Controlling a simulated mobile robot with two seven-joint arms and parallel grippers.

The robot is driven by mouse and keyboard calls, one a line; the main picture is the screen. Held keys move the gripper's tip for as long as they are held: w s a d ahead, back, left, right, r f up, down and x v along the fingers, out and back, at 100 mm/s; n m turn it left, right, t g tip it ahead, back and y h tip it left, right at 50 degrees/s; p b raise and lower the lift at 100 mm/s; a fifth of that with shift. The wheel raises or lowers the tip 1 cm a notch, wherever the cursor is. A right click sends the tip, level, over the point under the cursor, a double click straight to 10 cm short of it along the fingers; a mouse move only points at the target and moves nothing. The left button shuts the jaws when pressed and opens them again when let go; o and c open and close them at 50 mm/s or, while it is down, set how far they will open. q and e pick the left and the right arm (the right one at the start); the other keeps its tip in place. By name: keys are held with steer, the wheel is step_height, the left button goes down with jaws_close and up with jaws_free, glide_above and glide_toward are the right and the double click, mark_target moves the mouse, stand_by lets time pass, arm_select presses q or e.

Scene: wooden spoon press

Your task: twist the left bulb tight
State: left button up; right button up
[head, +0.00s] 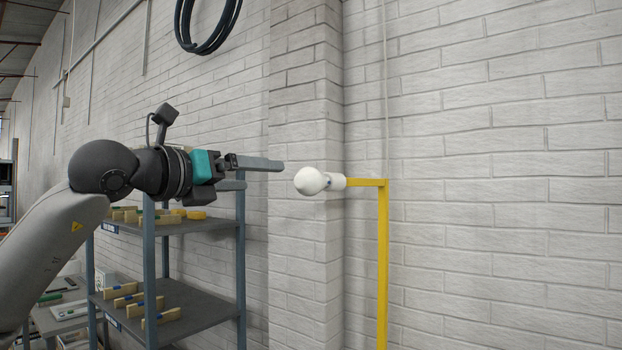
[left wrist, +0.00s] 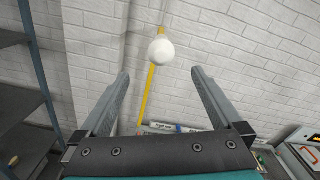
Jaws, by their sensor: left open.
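A white bulb (head: 309,181) sits in a white socket (head: 337,181) at the end of a yellow arm on a yellow post (head: 383,265), lying sideways with its round end toward the left. It is the only bulb in view. My left gripper (head: 264,175) is open and empty, to the left of the bulb and apart from it. In the left wrist view the bulb (left wrist: 161,50) shows beyond the fingertips, roughly centred between the two spread fingers (left wrist: 160,73). The bulb hides the socket there. My right gripper is in neither view.
A grey shelf rack (head: 200,308) with several wooden pieces stands below and behind my left arm. A white brick wall (head: 490,150) with a protruding pillar (head: 305,100) is behind the bulb. A dark coil (head: 207,30) hangs above. The space between gripper and bulb looks clear.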

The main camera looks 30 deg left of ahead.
mark_target(302, 177)
arm_select(q)
steer(key=w+p, duration=0.2)
steer(key=w, duration=0.2)
steer(key=w+p, duration=0.3)
steer(key=w, duration=0.2)
steer(key=w+d+p, duration=0.1)
steer(key=w+p, duration=0.2)
steer(key=w, duration=0.1)
steer(key=shift+w+d+r, duration=0.1)
steer(key=shift+w, duration=0.25)
steer(key=shift+w+p, duration=0.3)
steer(key=shift+w, duration=0.35)
steer(key=c, duration=1.3)
